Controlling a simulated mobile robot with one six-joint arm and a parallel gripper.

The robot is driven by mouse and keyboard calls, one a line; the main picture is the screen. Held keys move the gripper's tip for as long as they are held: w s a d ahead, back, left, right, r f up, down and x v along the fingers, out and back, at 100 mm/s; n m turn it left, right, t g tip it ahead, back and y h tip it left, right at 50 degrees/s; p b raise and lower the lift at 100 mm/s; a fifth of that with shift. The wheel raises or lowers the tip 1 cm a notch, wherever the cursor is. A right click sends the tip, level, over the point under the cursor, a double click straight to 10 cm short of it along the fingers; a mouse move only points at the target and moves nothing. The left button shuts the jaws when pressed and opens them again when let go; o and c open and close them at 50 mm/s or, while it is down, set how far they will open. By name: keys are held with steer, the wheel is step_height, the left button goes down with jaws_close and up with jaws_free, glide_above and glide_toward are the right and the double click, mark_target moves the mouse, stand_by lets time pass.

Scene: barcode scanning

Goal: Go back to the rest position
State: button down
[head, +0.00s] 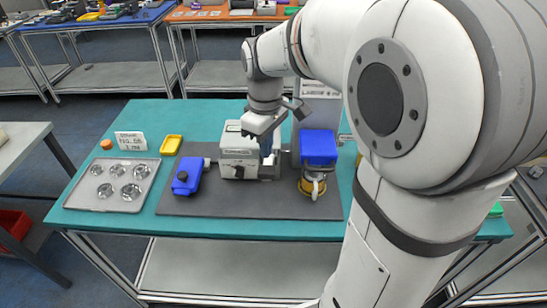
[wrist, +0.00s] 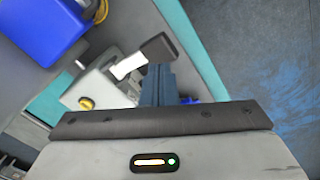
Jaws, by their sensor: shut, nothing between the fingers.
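My gripper (head: 267,149) is at the middle of the teal table (head: 215,112), pointing down beside the grey-white machine (head: 238,160). Its fingers are partly hidden behind my wrist and the machine. In the wrist view, my gripper (wrist: 157,84) shows dark blue-grey fingers close together, with nothing held between them. The grey-white machine (wrist: 104,86) with a yellow knob is just beyond them. I cannot tell whether the fingers touch anything.
A blue-topped device (head: 318,147) stands right of my gripper, and a small blue device (head: 187,176) lies left on the grey mat (head: 245,203). A tray (head: 90,194) with several round metal parts, a yellow dish (head: 172,144) and a sign (head: 131,141) are farther left.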

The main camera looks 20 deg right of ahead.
steer(key=shift+r, duration=0.3)
steer(key=s+d+f+m+t+b, duration=0.1)
steer(key=s+m+t, duration=0.2)
steer(key=s+m, duration=0.5)
steer(key=s, duration=0.6)
steer(key=shift+d+f, duration=0.2)
steer(key=shift+d, duration=0.1)
steer(key=c, duration=2.2)
jaws_free()
